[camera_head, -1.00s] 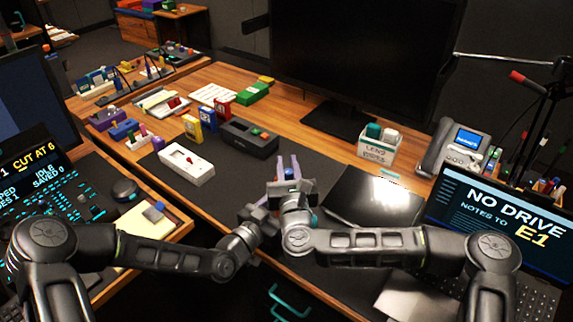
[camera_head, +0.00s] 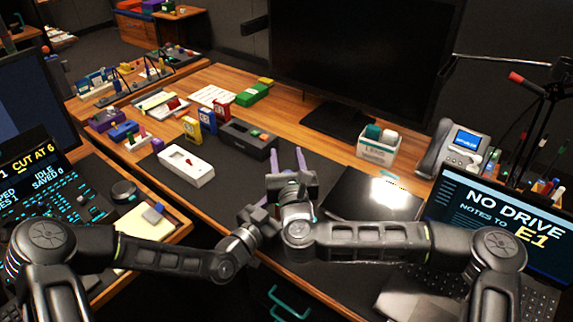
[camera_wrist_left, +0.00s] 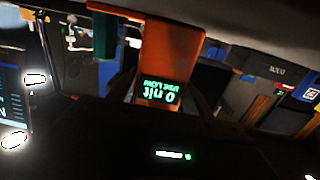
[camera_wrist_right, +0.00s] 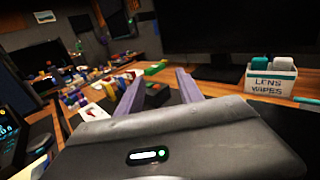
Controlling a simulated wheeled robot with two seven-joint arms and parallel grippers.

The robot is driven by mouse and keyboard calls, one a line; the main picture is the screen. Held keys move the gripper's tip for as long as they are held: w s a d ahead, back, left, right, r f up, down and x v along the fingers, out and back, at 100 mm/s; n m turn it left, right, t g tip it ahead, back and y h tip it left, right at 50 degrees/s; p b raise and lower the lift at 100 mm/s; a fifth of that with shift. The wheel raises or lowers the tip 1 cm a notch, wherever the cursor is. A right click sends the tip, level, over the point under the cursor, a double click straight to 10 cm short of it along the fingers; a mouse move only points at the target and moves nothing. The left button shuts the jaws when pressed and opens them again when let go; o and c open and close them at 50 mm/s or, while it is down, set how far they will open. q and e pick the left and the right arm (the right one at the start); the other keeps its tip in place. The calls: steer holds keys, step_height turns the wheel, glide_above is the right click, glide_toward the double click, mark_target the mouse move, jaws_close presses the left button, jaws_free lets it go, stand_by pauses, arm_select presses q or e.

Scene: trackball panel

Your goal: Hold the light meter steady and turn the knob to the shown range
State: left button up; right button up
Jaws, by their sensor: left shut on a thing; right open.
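In the left wrist view an orange device (camera_wrist_left: 172,60) with green lit text, upside down and hard to read, stands in front of my left gripper. I take it to be the light meter; the head view does not show it clearly. My left gripper (camera_head: 262,212) is shut on it, its fingers mostly hidden. I cannot make out the knob or a range mark. My right gripper (camera_head: 290,160) is beside the left one, with purple fingers apart and nothing between them. The right wrist view shows these fingers (camera_wrist_right: 160,90) pointing toward the desk.
A lens wipes box (camera_head: 378,148), a phone (camera_head: 458,147) and a laptop (camera_head: 500,215) stand to the right. A monitor (camera_head: 355,60) stands behind.

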step_height(320, 180, up, 7)
steer(key=shift+r, duration=0.15)
steer(key=shift+s, duration=0.1)
stand_by(0.4)
steer(key=s+d+r, duration=0.1)
steer(key=s+r, duration=0.2)
steer(key=s, duration=0.4)
steer(key=shift+s, duration=0.4)
steer(key=shift+c, duration=0.3)
